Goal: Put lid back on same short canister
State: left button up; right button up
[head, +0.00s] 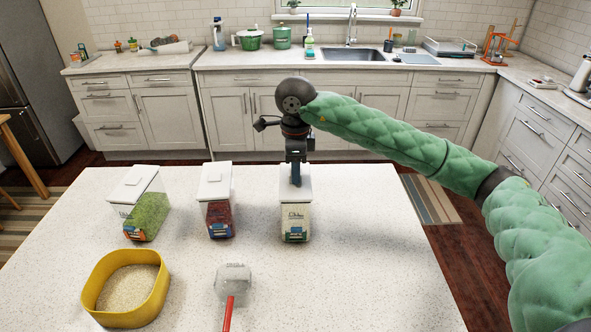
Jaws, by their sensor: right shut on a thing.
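Three clear canisters with white lids stand in a row on the island counter. The left canister (148,217) holds green contents and the middle canister (220,214) holds dark red contents. The right canister (296,222) holds pale contents. My right gripper (295,180) points down over the right canister and is shut on its white lid (303,196). The lid lies level at the canister's top; I cannot tell whether it is fully seated. The fingers hide part of the lid. My left gripper is not in view.
A yellow bowl (158,296) of pale grain stands at the front left of the island counter (380,270). A clear scoop with a red handle (229,312) lies at the front middle. The counter's right side is clear.

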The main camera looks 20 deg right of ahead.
dwell(0.4)
jog(key=o, duration=1.1)
jog(key=shift+c, duration=0.2)
jog(key=shift+o, duration=0.5)
jog(key=o, duration=0.5)
jog(key=shift+r+p, duration=0.35)
jog(key=shift+r, duration=3.1)
